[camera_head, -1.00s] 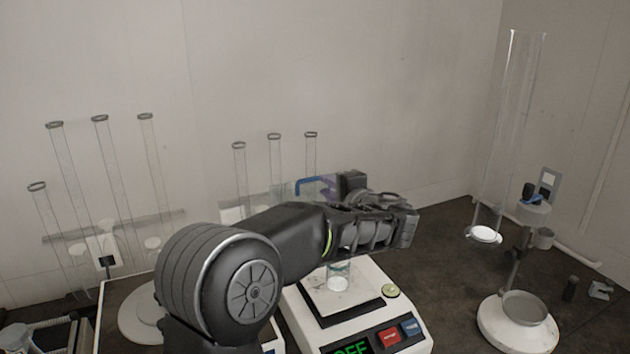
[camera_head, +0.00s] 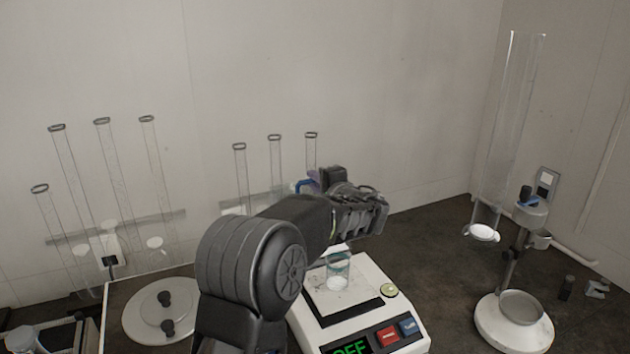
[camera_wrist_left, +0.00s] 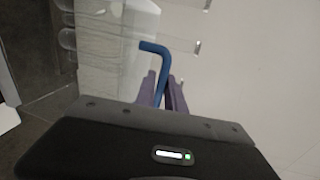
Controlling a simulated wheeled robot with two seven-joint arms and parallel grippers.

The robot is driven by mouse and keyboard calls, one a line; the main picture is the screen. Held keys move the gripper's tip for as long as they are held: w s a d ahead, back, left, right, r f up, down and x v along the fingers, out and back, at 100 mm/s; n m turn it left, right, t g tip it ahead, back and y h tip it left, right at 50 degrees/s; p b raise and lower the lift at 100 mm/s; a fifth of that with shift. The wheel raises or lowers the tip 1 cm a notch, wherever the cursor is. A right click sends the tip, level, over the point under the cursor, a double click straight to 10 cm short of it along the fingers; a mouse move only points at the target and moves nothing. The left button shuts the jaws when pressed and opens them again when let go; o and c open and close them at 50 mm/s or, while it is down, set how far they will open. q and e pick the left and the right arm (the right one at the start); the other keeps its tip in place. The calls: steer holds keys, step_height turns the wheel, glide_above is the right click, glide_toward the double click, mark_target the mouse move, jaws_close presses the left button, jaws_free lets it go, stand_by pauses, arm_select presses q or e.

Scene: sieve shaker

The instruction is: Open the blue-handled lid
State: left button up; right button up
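The blue handle (camera_head: 303,185) shows just left of the fingers of my left gripper (camera_head: 314,179), behind my arm. In the left wrist view, the bent blue handle (camera_wrist_left: 161,68) runs down between the purple fingers of my left gripper (camera_wrist_left: 162,90). The fingers look closed on it, though the contact is partly hidden by the gripper body. The lid itself is hidden behind my arm in the head view, so I cannot tell how far it is open. My right gripper is in neither view.
A white scale (camera_head: 375,318) reading OFF carries a glass beaker (camera_head: 338,270) just below my arm. Tall glass tubes (camera_head: 275,165) stand behind. A stand with a white base (camera_head: 505,330) and a tall clear tube (camera_head: 510,130) are on the right.

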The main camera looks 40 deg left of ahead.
arm_select(q)
jaws_close()
stand_by(1.2)
